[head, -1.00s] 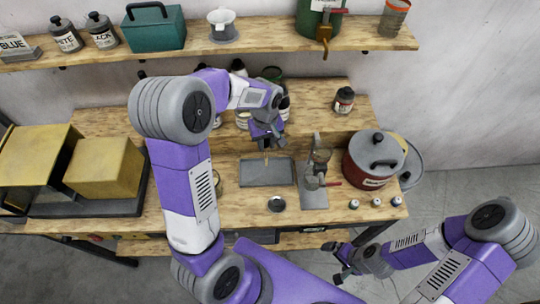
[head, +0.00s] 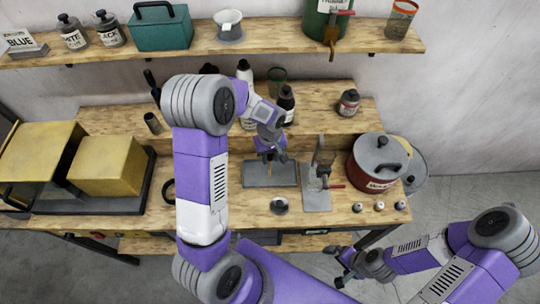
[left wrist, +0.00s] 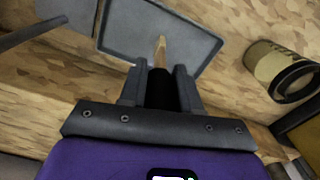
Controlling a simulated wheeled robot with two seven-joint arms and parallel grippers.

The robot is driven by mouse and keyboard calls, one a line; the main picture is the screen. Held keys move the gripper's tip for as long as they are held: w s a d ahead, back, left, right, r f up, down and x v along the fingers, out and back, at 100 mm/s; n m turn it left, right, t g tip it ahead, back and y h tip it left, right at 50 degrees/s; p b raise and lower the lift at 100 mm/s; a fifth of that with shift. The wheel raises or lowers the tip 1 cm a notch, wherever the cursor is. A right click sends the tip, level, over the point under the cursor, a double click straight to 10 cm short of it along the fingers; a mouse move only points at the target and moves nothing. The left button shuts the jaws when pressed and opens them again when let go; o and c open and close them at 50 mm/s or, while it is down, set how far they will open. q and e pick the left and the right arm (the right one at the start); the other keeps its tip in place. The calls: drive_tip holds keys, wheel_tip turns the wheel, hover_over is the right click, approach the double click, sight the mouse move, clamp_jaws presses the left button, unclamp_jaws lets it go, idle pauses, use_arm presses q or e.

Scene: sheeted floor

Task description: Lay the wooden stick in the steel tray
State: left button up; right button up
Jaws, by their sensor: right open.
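The steel tray (head: 255,180) is a shallow grey rectangle lying flat on the bench; it also shows in the left wrist view (left wrist: 190,55). My left gripper (head: 270,157) is over the tray's back part, pointing down. The wooden stick (left wrist: 160,50) projects from between its fingers, with its pale end over the tray; a dark part sits between the fingers. In the head view only a short piece of the stick (head: 269,168) shows. I cannot tell whether it touches the tray. My right gripper (head: 341,266) is open and empty, in front of the bench at the right.
A grey stand (head: 317,198) with a red handle is right of the tray. A red pot (head: 375,168) is farther right. A small round dish (head: 280,205) sits in front of the tray. Bottles (head: 286,104) stand behind, and a yellow box (head: 106,166) is at the left.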

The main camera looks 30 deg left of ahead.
use_arm(q)
drive_tip(key=o, duration=0.3)
drive_tip(key=shift+r+p, duration=0.3)
wheel_tip(320, 180, up, 12)
drive_tip(key=shift+f, duration=0.1)
idle(0.6)
